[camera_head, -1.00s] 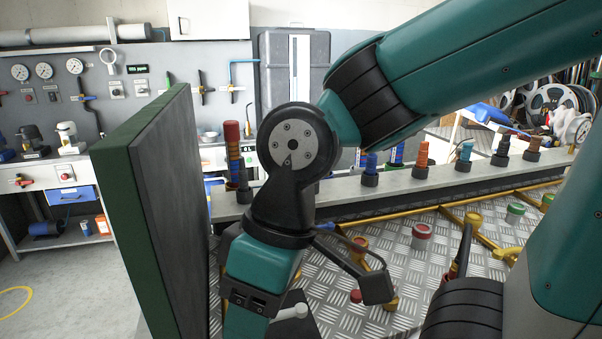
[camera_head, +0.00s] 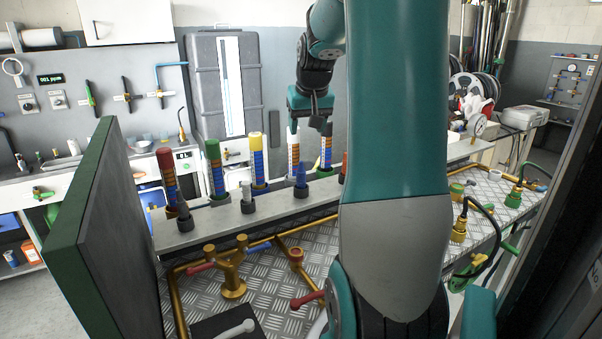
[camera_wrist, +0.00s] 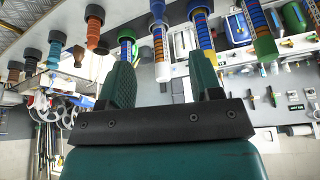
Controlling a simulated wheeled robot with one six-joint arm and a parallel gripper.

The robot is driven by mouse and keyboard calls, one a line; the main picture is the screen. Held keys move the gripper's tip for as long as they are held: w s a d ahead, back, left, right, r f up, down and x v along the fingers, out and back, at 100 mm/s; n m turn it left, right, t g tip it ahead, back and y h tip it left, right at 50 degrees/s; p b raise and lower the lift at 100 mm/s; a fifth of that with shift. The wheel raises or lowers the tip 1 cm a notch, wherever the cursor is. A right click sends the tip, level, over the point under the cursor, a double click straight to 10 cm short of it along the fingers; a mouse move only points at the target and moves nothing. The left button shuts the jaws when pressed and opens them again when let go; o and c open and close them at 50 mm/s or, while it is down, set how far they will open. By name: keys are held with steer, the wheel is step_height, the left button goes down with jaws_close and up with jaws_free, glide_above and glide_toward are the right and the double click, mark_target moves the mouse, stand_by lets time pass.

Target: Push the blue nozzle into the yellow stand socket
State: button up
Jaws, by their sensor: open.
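A blue nozzle (camera_head: 301,177) stands upright in a dark collar on the grey ledge in the head view. A blue nozzle also shows at the top of the wrist view (camera_wrist: 157,8). My gripper (camera_head: 310,130) is beyond it, above the back of the ledge, fingers pointing down. In the wrist view my gripper (camera_wrist: 162,75) has its fingers wide apart, with a white-tipped striped tube (camera_wrist: 160,45) showing between them; I cannot tell how near it is. A yellow fitting (camera_head: 459,230) with a black hose stands at right; I cannot tell whether it is the stand socket.
Striped tubes, among them a red (camera_head: 167,172), a green (camera_head: 216,170) and a yellow (camera_head: 258,160), stand along the ledge (camera_head: 215,222). A green-edged panel (camera_head: 105,235) bounds the left. My arm hides the middle right.

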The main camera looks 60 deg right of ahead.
mark_target(302, 169)
steer(key=p+x, duration=0.1)
steer(key=x, duration=0.5)
steer(key=p+x, duration=0.1)
steer(key=x, duration=0.4)
steer(key=shift+d+f+p, duration=0.3)
steer(key=shift+p, duration=0.05)
steer(key=shift+p+x, duration=1.25)
steer(key=shift+x, duration=1.5)
steer(key=c, duration=1)
